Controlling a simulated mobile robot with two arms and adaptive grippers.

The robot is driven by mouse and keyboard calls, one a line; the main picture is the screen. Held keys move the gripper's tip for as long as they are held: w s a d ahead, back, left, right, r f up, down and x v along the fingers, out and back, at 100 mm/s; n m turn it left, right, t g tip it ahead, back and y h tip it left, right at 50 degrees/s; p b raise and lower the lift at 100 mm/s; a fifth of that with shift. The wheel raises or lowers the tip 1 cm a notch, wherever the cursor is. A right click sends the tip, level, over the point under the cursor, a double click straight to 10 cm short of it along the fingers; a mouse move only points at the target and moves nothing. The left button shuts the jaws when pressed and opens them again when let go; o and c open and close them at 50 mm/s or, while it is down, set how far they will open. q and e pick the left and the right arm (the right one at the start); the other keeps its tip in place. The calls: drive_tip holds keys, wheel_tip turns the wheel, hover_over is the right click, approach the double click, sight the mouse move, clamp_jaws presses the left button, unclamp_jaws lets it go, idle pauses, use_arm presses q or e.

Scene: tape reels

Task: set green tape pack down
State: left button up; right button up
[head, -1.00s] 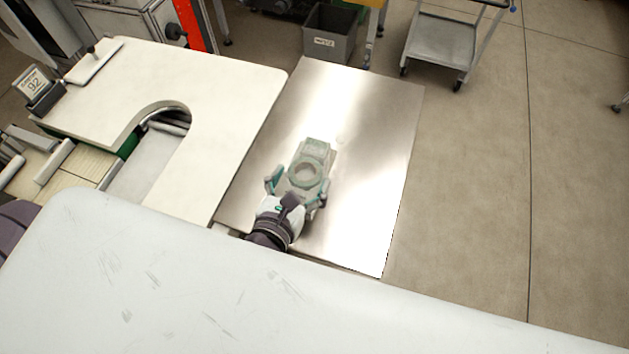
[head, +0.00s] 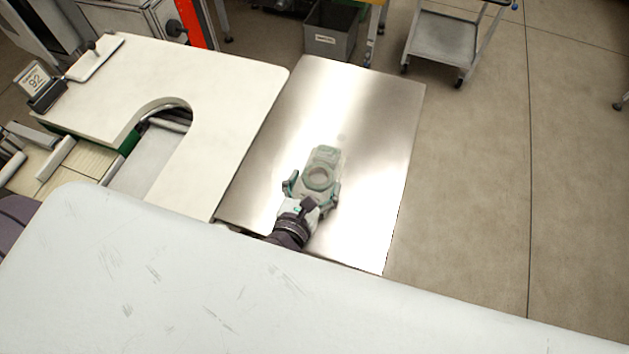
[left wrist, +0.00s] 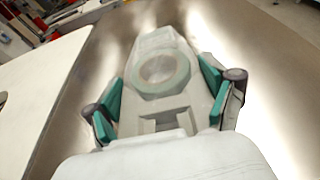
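The green tape pack (head: 326,155) is a pale grey-green block with a round ring opening. It is over the bare metal table (head: 375,115), toward the near part. My left gripper (head: 312,188) comes from the near side with a finger on each side of the pack. My right gripper is not in view.
A cream worktop (head: 235,95) with a U-shaped cutout adjoins the metal table on the left. A sign marked 92 (head: 36,80) stands on its far left. A grey bin (head: 330,32) and a cart (head: 443,40) stand beyond. The metal is clear around the pack.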

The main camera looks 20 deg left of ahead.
use_arm(q)
drive_tip(key=shift+o, duration=1.2)
drive_tip(key=shift+s+r, duration=0.1)
drive_tip(key=shift+r, duration=0.1)
drive_tip(key=b+v, duration=0.4)
drive_tip(key=v, duration=0.6)
drive_tip(key=shift+s+f, duration=0.15)
drive_tip(key=shift+s, duration=0.15)
drive_tip(key=shift+s+r, duration=0.45)
drive_tip(key=shift+s, duration=0.15)
